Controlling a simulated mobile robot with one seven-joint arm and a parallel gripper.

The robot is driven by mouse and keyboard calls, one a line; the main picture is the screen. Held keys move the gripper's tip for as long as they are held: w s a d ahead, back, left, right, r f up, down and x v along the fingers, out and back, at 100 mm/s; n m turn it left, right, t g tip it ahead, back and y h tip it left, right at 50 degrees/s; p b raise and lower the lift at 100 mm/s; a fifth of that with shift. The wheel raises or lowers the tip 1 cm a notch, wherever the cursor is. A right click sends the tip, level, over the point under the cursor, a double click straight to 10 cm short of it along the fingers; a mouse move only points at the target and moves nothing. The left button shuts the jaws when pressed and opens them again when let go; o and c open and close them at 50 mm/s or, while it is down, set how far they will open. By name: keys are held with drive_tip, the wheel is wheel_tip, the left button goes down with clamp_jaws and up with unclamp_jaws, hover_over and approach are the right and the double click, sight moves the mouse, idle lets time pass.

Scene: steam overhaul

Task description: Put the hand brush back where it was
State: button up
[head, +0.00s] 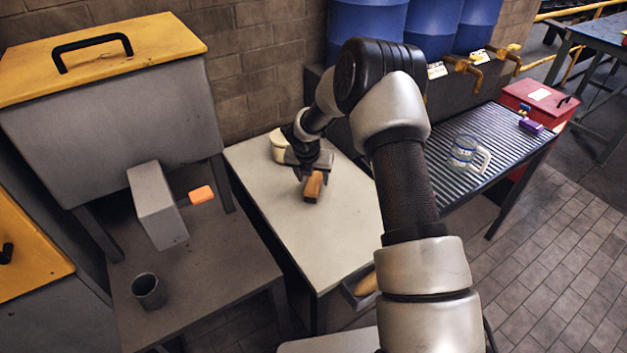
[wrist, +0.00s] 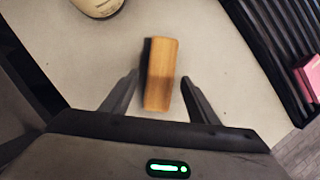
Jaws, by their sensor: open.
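The hand brush (head: 313,187) appears as a wooden block on the pale worktop in the head view. In the wrist view the brush (wrist: 161,72) has a tan wooden top with a dark strip along its left side. My gripper (head: 313,176) is over the worktop at the brush. In the wrist view my gripper (wrist: 158,88) is open, with one finger on each side of the brush's near end and gaps showing on both sides. Whether the brush rests on the worktop cannot be told for certain.
A cream round container (head: 278,147) stands behind my gripper on the worktop (head: 337,247). A grey bench at left carries a dark cup (head: 149,291). The worktop's front is clear.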

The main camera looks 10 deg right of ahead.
drive_tip(key=s+d+r+m, duration=0.1)
drive_tip(key=s+r+m, duration=0.45)
drive_tip(key=r, duration=0.45)
drive_tip(key=s+d+r+m+h, duration=0.1)
drive_tip(key=s+r+m, duration=0.4)
drive_tip(key=r, duration=0.5)
drive_tip(key=s+d+r+m, duration=0.1)
drive_tip(key=s+r+m, duration=0.3)
drive_tip(key=s+r, duration=0.45)
drive_tip(key=s+a+r+m+t+y, duration=0.1)
drive_tip(key=s+r+m, duration=0.2)
drive_tip(key=s+m, duration=0.7)
drive_tip(key=s+a+r+m+y, duration=0.1)
drive_tip(key=s+r+m+y, duration=0.15)
drive_tip(key=s+m, duration=0.65)
wheel_tip(320, 180, up, 6)
drive_tip(key=s+n+p, duration=0.2)
drive_tip(key=p, duration=0.6)
drive_tip(key=shift+a+g+h, duration=0.2)
drive_tip(key=shift+g+h, duration=0.15)
drive_tip(key=shift+g, duration=0.05)
